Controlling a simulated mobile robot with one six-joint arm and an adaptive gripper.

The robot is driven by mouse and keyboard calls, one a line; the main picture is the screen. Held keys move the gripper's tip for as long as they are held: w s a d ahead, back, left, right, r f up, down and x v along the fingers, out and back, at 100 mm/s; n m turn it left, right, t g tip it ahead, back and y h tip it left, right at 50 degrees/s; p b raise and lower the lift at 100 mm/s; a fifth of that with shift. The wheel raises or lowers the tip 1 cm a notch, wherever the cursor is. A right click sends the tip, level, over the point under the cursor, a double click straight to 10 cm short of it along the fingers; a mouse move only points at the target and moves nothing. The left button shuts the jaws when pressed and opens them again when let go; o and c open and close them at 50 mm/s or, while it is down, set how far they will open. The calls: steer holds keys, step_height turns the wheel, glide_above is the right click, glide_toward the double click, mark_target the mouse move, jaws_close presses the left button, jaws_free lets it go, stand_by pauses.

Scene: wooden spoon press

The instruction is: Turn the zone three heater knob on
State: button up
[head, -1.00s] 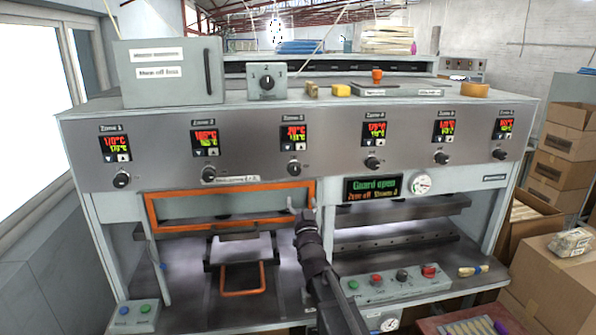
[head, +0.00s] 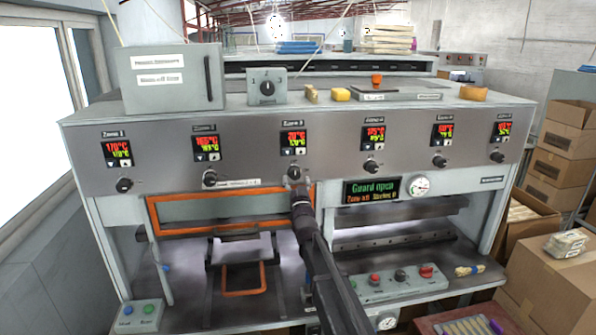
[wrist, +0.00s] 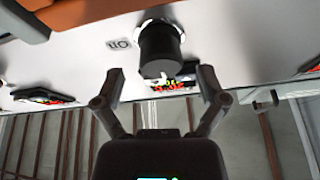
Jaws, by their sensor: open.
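The zone three heater knob (head: 294,174) is small and dark, below the zone three display (head: 293,143) on the grey panel. That display reads about 20°C in red. In the wrist view the black knob (wrist: 160,48) stands out from the panel just ahead of my gripper (wrist: 159,82). The two fingers are open, one on each side of the line to the knob, and seem not to touch it. In the head view my gripper (head: 296,184) covers part of the knob. A label beside the knob in the wrist view seems to read "off".
Similar knobs sit left (head: 209,178) and right (head: 371,167) of it. An orange guard frame (head: 230,211) lies below the panel, close to my gripper's left. A message screen (head: 373,190) reads "Guard open". A gauge (head: 419,186) is to its right.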

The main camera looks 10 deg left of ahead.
steer(key=shift+p+x, duration=0.4)
steer(key=shift+x, duration=1.05)
